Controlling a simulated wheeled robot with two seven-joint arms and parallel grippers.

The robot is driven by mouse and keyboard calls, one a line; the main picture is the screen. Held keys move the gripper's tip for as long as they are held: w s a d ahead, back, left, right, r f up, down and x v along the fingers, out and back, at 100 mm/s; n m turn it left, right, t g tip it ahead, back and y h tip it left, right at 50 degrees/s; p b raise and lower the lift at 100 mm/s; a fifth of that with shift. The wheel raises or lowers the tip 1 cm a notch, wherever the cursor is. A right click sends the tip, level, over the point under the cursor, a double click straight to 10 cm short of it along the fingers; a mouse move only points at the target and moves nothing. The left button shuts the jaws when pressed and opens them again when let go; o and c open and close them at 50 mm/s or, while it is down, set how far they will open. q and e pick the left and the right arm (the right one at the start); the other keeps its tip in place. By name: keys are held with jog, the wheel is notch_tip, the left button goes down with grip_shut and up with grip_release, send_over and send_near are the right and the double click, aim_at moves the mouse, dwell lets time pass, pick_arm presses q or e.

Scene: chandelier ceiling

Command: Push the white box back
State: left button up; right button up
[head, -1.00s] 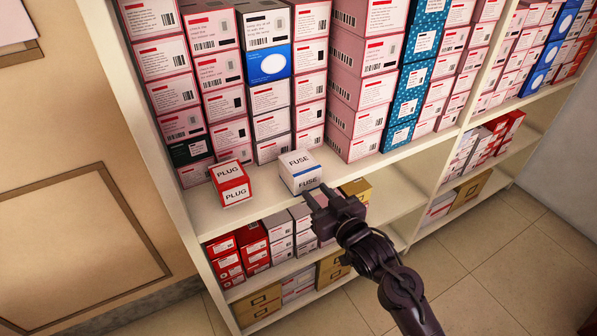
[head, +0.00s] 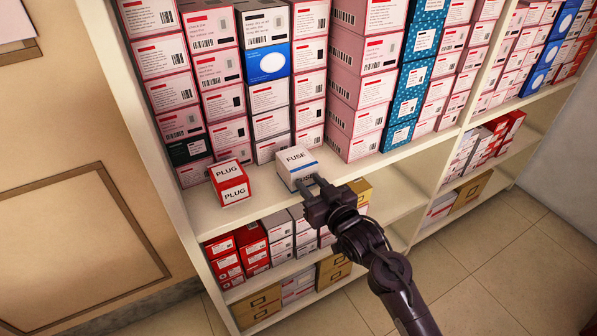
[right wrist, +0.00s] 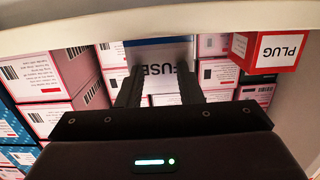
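The white FUSE box (head: 294,159) with a blue stripe stands upright near the front of the shelf, in front of the stacked boxes. My right gripper (head: 309,184) is right at its front face, coming from the lower right in the head view. In the right wrist view the box (right wrist: 160,58) lies straight ahead, and both fingertips (right wrist: 159,82) overlap its front face. The fingers are apart with nothing between them. They seem to touch the box, but contact itself is hard to see. Part of the front label is hidden by the fingers. My left gripper is not in view.
A red and white PLUG box (head: 230,183) stands left of the white box, with a small gap. Tall stacks of pink and white boxes (head: 358,105) fill the shelf behind. The shelf board (head: 400,160) is bare to the right. Red boxes (head: 252,247) sit on the shelf below.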

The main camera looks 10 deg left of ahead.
aim_at(304, 169)
jog(key=shift+w+a+f+b, duration=0.15)
jog(key=shift+w+a+b, duration=0.15)
jog(key=shift+w+b, duration=0.45)
jog(key=shift+w+a+r+b, duration=0.2)
jog(key=shift+w+b, duration=0.1)
jog(key=shift+w, duration=0.1)
jog(key=shift+w+a+r+b, duration=0.1)
jog(key=shift+w+a+b, duration=0.15)
jog(key=shift+w, duration=0.15)
jog(key=shift+a+r+p, duration=0.1)
jog(key=shift+r+p, duration=0.25)
jog(key=shift+p, duration=0.3)
jog(key=p, duration=0.1)
jog(key=r+p, duration=0.1)
jog(key=p, duration=0.1)
jog(key=shift+s+a+r, duration=0.2)
jog(key=shift+a, duration=0.15)
jog(key=shift+s+r+p, duration=0.15)
jog(key=shift+r+p, duration=0.1)
jog(key=shift+p, duration=0.3)
jog(key=f+p+v, duration=0.1)
jog(key=p+v, duration=0.7)
jog(key=v, duration=0.6)
jog(key=shift+s+d+f+p, duration=0.15)
jog(key=shift+d+f+p, duration=0.2)
jog(key=shift+d, duration=0.1)
